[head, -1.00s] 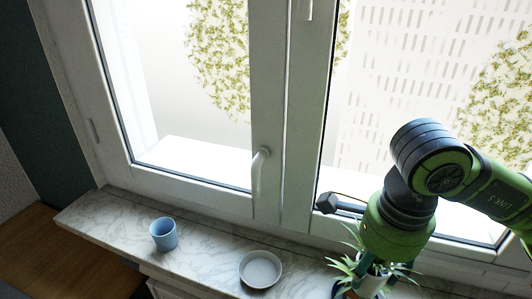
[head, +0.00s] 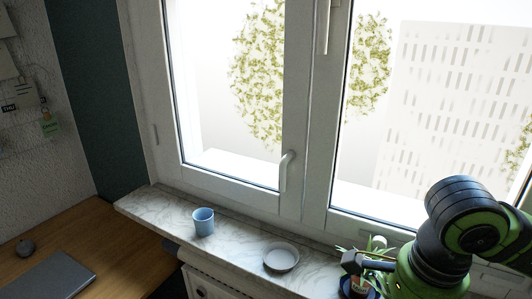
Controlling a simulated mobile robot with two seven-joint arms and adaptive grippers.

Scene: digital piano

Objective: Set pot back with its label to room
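A potted plant with spiky green leaves (head: 376,247) is at the lower right on the sill. Its pot (head: 360,284) shows only in part, with a small reddish and white patch on it that may be the label. My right gripper (head: 361,280) comes down over the plant from the right, its dark fingers around or beside the pot. Whether they press on the pot is hidden by the leaves and the hand. An empty, round, pale saucer (head: 281,258) sits on the sill to the left of the pot. My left gripper is not in view.
A blue cup (head: 204,222) stands on the marble sill (head: 240,242), left of the saucer. The window handle (head: 287,172) juts out above the sill. A wooden desk (head: 110,245) with a grey laptop-like slab (head: 48,278) is at the left, and a radiator (head: 215,284) is below the sill.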

